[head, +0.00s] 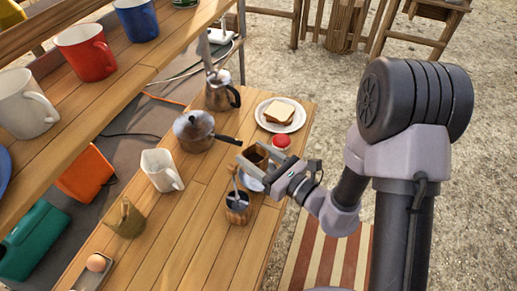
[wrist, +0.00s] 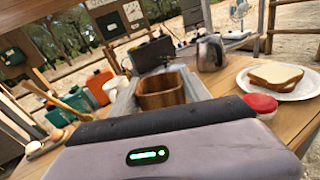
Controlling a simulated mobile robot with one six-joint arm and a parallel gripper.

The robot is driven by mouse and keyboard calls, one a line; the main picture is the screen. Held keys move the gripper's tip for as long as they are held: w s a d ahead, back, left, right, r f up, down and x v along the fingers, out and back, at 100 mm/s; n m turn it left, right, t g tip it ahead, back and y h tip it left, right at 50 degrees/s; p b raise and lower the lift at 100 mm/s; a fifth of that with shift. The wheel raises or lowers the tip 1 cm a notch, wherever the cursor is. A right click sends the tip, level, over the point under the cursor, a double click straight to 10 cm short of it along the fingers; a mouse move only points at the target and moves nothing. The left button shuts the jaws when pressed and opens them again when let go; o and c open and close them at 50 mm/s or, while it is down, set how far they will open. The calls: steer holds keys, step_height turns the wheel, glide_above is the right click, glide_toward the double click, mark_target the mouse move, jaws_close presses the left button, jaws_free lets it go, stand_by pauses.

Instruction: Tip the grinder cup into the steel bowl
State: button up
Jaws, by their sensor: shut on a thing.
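My gripper (head: 258,170) is shut on a brown cup, which I take to be the grinder cup (head: 255,155). In the wrist view the cup (wrist: 161,92) sits between the two grey fingers, looking upright or nearly so. What it holds cannot be seen. In the head view a small pale, bluish round thing (head: 251,184) shows just below the gripper. It is mostly hidden, and I cannot tell whether it is the steel bowl. A copper-coloured cup (head: 238,209) with dark contents and an upright handle stands in front of the gripper.
A red-lidded jar (head: 281,143) and a plate (head: 297,122) with a sandwich (head: 280,112) are close behind the gripper. A pot (head: 197,134) with a dark handle, a moka pot (head: 217,90) and a white jug (head: 160,170) stand to the left. The front right of the counter is clear.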

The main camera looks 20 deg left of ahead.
mark_target(259, 157)
steer(key=shift+w+f+m+g+h+p, duration=0.1)
steer(key=shift+f+m+g+h+p, duration=0.2)
steer(key=shift+m+p, duration=0.95)
steer(key=shift+s+f+m+g+h+p, duration=0.15)
steer(key=shift+f+m+g+p, duration=0.2)
steer(key=shift+p, duration=1.65)
steer(key=shift+w+f+m+g+h+p, duration=0.15)
steer(key=shift+m+g+h+p, duration=0.15)
steer(key=shift+m+p, duration=1)
steer(key=m+g+p, duration=0.1)
steer(key=p, duration=0.1)
steer(key=f+m+g+p, duration=0.1)
steer(key=p, duration=0.2)
steer(key=shift+w+h+p, duration=0.25)
steer(key=shift+w+p, duration=0.05)
steer(key=m+g+p, duration=0.1)
steer(key=f+m+g+p, duration=0.1)
steer(key=m, duration=0.1)
steer(key=shift+w, duration=0.35)
steer(key=shift+w+f+m+g, duration=0.2)
steer(key=shift+f+m+g, duration=0.1)
steer(key=shift+m+g, duration=0.25)
steer(key=shift+w+d+f+m+g, duration=0.15)
steer(key=shift+w+m+g, duration=0.15)
steer(key=shift+m+g, duration=0.5)
steer(key=shift+w+m, duration=0.1)
steer(key=shift+m, duration=0.55)
